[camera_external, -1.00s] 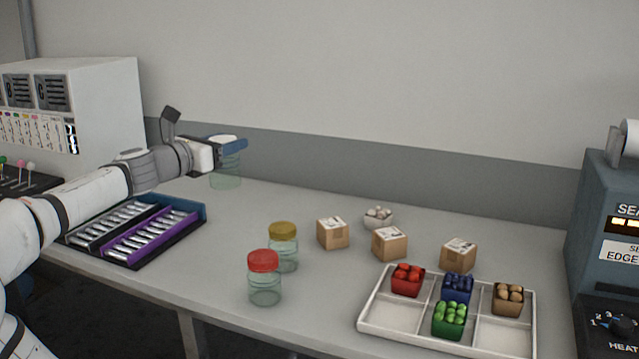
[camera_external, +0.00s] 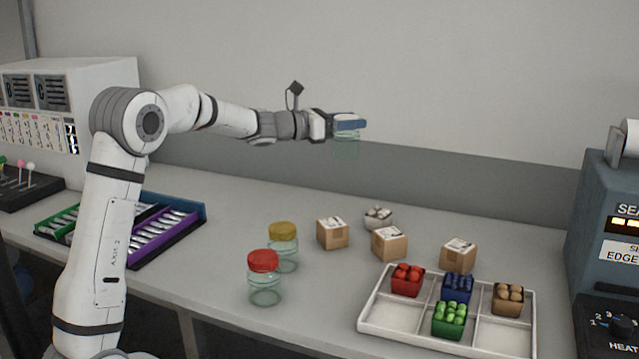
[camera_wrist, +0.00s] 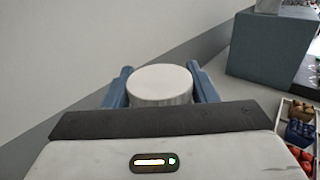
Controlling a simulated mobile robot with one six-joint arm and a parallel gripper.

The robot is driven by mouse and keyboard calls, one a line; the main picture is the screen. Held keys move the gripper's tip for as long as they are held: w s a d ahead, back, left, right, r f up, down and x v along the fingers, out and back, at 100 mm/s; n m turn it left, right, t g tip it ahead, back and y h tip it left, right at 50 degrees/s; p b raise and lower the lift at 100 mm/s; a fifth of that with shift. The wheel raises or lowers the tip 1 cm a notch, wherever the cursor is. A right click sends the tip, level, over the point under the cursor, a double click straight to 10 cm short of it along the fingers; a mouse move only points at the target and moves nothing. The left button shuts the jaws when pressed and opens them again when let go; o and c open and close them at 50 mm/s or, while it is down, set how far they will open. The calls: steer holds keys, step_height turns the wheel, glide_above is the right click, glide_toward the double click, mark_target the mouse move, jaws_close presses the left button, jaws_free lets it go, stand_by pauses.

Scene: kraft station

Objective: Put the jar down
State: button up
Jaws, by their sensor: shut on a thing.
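My gripper (camera_external: 350,122) is shut on a clear glass jar (camera_external: 346,149), held upright in the air above the back of the table. In the external view its blue fingers hide most of the lid. In the wrist view the round white lid (camera_wrist: 160,84) sits between the two blue fingers of my gripper (camera_wrist: 160,88). The jar's body is hidden there. Two other jars stand on the table, one with a red lid (camera_external: 263,261) and one with a yellow lid (camera_external: 284,232).
A white divided tray (camera_external: 395,316) with coloured bins is at front right. A blue-grey machine (camera_external: 610,215) stands at the right.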

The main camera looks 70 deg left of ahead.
steer(key=w+d+f+m+h+p, duration=0.25)
steer(key=w+f+p, duration=0.2)
steer(key=w, duration=0.45)
steer(key=shift+g+h, duration=0.3)
steer(key=shift+h, duration=0.15)
steer(key=shift+a+f+b, duration=0.15)
steer(key=shift+f+b, duration=0.1)
steer(key=shift+f, duration=2.45)
steer(key=shift+a+f+b, duration=0.15)
steer(key=shift+f+b, duration=0.1)
steer(key=shift+f, duration=2.4)
steer(key=o, duration=1.1)
steer(key=shift+c, duration=0.2)
